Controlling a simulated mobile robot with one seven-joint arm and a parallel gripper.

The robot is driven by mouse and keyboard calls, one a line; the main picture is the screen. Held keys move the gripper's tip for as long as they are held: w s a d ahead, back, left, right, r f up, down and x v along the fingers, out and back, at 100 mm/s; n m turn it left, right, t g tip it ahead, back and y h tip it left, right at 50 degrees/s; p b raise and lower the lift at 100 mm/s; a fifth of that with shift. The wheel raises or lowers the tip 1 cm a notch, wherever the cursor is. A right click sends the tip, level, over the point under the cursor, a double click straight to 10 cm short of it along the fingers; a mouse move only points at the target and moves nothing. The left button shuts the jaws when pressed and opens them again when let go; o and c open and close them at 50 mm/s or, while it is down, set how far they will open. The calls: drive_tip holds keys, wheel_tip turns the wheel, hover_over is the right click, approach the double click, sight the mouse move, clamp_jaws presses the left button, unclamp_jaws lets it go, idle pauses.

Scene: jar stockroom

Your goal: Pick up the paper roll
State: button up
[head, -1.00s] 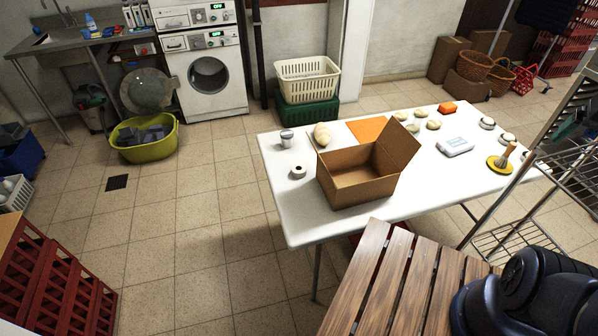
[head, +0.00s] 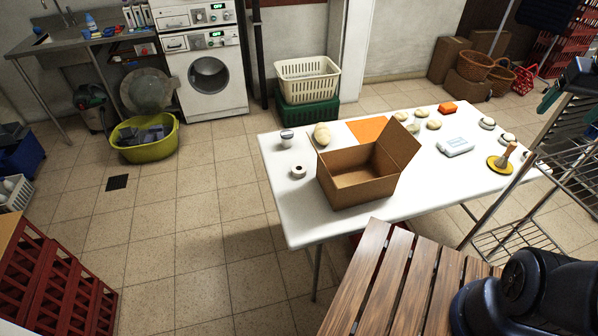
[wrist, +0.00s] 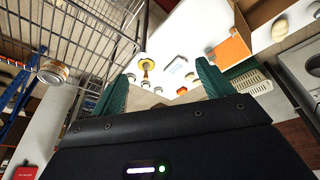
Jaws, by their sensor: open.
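The paper roll (head: 298,171) is a small white roll with a dark core hole. It sits near the left end of the white table (head: 300,225), left of an open cardboard box (head: 358,185). My gripper (head: 568,115) shows at the right edge of the head view, by the wire rack and far from the roll. In the wrist view my gripper (wrist: 163,70) has its two green fingers spread with nothing held between them. I cannot make out the roll in the wrist view.
A lidded cup (head: 287,138) and a pale rounded item (head: 322,134) stand behind the roll. A wire rack (head: 530,190) stands at the right end of the table. A slatted wooden table (head: 385,285) is in front.

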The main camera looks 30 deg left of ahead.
drive_tip(key=w+a+f+n+g, duration=0.15)
drive_tip(key=w+a+n, duration=0.25)
drive_tip(key=w+a, duration=1.1)
drive_tip(key=w+a+f+n+g+h, duration=0.15)
drive_tip(key=a+f, duration=0.25)
drive_tip(key=a, duration=0.7)
drive_tip(key=w+a+f+n+g, duration=0.15)
drive_tip(key=a+f, duration=0.25)
drive_tip(key=a, duration=0.7)
drive_tip(key=n+h, duration=0.3)
drive_tip(key=n, duration=0.4)
hover_over(298, 168)
drive_tip(key=w+a, duration=0.1)
drive_tip(key=a, duration=0.3)
wheel_tip(298, 168, down, 28)
drive_tip(key=x, duration=1)
drive_tip(key=shift+f, duration=0.2)
drive_tip(key=c, duration=1.1)
